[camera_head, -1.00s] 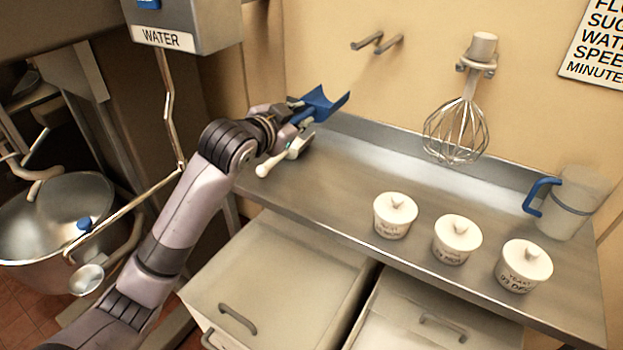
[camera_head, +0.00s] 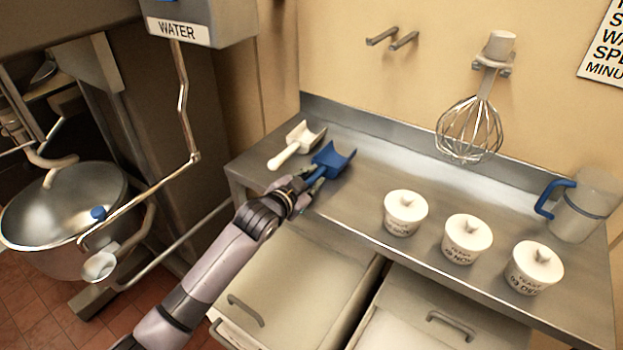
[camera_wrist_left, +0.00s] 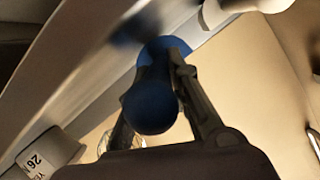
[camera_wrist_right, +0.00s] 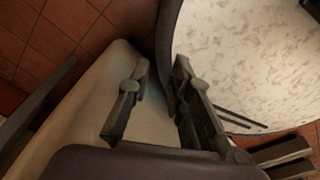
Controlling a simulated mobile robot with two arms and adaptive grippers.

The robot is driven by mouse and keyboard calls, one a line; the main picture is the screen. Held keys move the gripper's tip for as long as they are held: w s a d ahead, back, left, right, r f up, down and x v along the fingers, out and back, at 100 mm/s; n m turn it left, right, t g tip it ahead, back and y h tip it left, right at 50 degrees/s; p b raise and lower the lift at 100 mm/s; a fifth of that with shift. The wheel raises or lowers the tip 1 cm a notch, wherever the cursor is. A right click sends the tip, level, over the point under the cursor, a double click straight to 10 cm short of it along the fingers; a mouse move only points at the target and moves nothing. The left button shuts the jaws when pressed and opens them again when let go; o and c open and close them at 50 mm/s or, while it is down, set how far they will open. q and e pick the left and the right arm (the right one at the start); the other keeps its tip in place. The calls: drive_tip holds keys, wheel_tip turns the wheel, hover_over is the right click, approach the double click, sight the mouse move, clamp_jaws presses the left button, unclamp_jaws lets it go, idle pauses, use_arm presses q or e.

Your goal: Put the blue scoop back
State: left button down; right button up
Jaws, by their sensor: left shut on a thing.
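The blue scoop (camera_head: 332,160) is at the left part of the steel counter (camera_head: 345,205), its open end pointing away from me. My left gripper (camera_head: 303,186) is shut on its handle; whether the scoop touches the counter I cannot tell. In the left wrist view, the blue handle (camera_wrist_left: 152,102) sits between the fingers of the left gripper (camera_wrist_left: 160,85). My right gripper (camera_wrist_right: 160,85) shows only in the right wrist view, with its fingers apart and nothing between them.
A white scoop (camera_head: 297,143) lies just left of the blue one. Lidded tubs (camera_head: 405,213) stand to the right, with a jug (camera_head: 582,208) beyond. A whisk (camera_head: 470,130) hangs on the wall near an empty two-prong hook (camera_head: 392,38). Bins (camera_head: 300,268) sit below the counter.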

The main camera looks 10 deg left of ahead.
use_arm(q)
drive_tip(key=shift+f, duration=0.15)
drive_tip(key=c, duration=1.5)
unclamp_jaws()
drive_tip(key=shift+s, duration=0.2)
drive_tip(key=v, duration=1.1)
drive_tip(key=shift+s+a+r+b, duration=0.15)
drive_tip(key=shift+s+r+b, duration=0.15)
